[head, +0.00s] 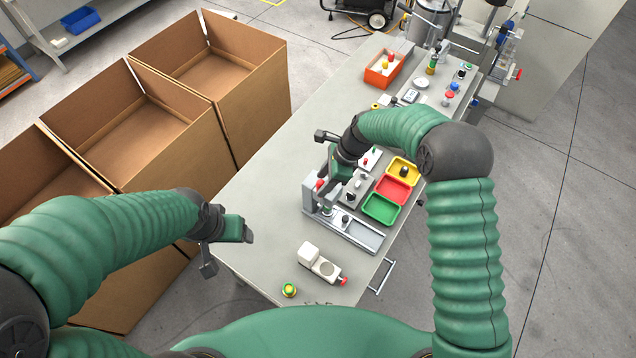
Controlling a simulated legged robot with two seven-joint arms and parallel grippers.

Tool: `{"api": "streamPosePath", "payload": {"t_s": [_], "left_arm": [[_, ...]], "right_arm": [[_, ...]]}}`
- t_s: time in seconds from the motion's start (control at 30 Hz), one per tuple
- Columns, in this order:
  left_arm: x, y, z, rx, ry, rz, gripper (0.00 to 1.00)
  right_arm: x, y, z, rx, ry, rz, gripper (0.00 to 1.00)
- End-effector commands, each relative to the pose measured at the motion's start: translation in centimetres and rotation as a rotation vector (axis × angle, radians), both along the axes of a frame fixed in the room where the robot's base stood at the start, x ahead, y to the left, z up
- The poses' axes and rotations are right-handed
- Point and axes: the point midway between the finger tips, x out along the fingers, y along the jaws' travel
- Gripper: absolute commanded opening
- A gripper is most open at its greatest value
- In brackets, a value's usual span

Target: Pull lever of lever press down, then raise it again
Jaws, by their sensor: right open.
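The lever press (356,232) is a grey metal device with a flat base at the near middle of the table. A red knob (320,184), seemingly its lever's, shows at its left upright. My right gripper (333,186) points down over the press from behind and is open. It is close to the red knob; whether it touches the lever I cannot tell, since the gripper and wrist cover part of the press. My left gripper (247,231) hangs by the table's left edge, well away from the press, with no object visible in it. Its jaws are too small to judge.
Green (381,209), red and yellow trays stand right of the press. A white device with a red tip (320,262) and a green-yellow button (289,290) lie nearer. An orange bin (384,68) stands farther back. Cardboard boxes (150,140) line the left. The table's left part is clear.

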Motion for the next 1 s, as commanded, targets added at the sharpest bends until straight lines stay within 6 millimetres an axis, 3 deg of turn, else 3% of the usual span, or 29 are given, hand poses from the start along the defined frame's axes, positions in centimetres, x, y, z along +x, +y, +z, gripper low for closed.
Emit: {"api": "streamPosePath", "payload": {"t_s": [0.2, 0.53, 0.9, 1.0], "left_arm": [[0.0, 0.0, 1.4, 0.0, 0.0, -0.001, 0.73], [0.0, 0.0, 1.4, 0.0, 0.0, -0.001, 0.73], [0.0, 0.0, 1.4, 0.0, 0.0, 0.0, 0.73], [0.0, 0.0, 1.4, 0.0, 0.0, 0.0, 0.73]], "right_arm": [[-0.1, 1.3, -3.2, 0.0, -0.001, 0.001, 0.46], [0.0, 1.7, -4.0, -0.002, -0.004, 0.001, 0.46], [0.0, 1.7, -4.0, -0.001, -0.004, -0.001, 0.0], [0.0, 1.7, -3.9, -0.001, -0.005, -0.001, 0.0]]}}
